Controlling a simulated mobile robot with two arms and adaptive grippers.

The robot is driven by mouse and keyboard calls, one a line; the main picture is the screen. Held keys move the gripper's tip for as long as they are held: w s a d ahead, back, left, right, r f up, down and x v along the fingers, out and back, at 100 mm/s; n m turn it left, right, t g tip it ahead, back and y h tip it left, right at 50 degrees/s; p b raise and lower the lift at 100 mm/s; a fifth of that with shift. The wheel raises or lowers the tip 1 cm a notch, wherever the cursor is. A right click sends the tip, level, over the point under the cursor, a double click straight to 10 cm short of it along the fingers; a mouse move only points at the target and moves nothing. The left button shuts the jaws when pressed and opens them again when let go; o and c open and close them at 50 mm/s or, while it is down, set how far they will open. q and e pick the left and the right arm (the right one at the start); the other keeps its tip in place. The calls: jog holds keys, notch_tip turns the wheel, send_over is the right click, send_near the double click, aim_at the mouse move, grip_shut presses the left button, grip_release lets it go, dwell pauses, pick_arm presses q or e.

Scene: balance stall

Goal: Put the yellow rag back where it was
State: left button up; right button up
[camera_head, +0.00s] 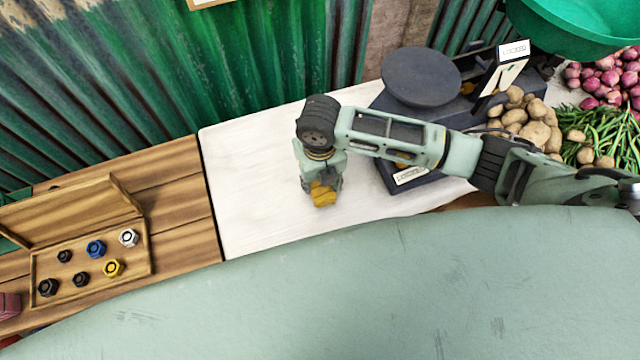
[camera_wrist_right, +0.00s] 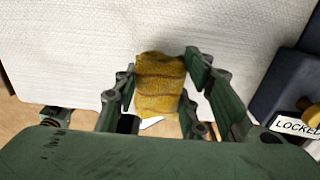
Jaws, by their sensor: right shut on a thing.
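The yellow rag (camera_head: 323,195) is at the fingertips of my right gripper (camera_head: 321,184), over the white board near its front edge. In the right wrist view the rag (camera_wrist_right: 160,84) is a folded, ribbed yellow cloth between the two fingers of my right gripper (camera_wrist_right: 162,88), which is shut on it. I cannot tell whether the rag touches the white board (camera_head: 245,170) or hangs just above it. My left gripper is not in view.
A dark balance scale (camera_head: 422,78) stands right of the rag, with a "LOCKED" label (camera_wrist_right: 297,126). Potatoes (camera_head: 525,120), green beans (camera_head: 590,130) and red onions (camera_head: 610,75) lie farther right. An open wooden box (camera_head: 92,240) of hex weights is at left. The board's left part is clear.

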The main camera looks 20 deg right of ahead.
aim_at(320, 188)
jog(key=shift+f, duration=1.6)
jog(key=shift+f, duration=0.15)
jog(key=o, duration=1.2)
notch_tip(320, 188, up, 12)
jog(key=shift+r, duration=0.2)
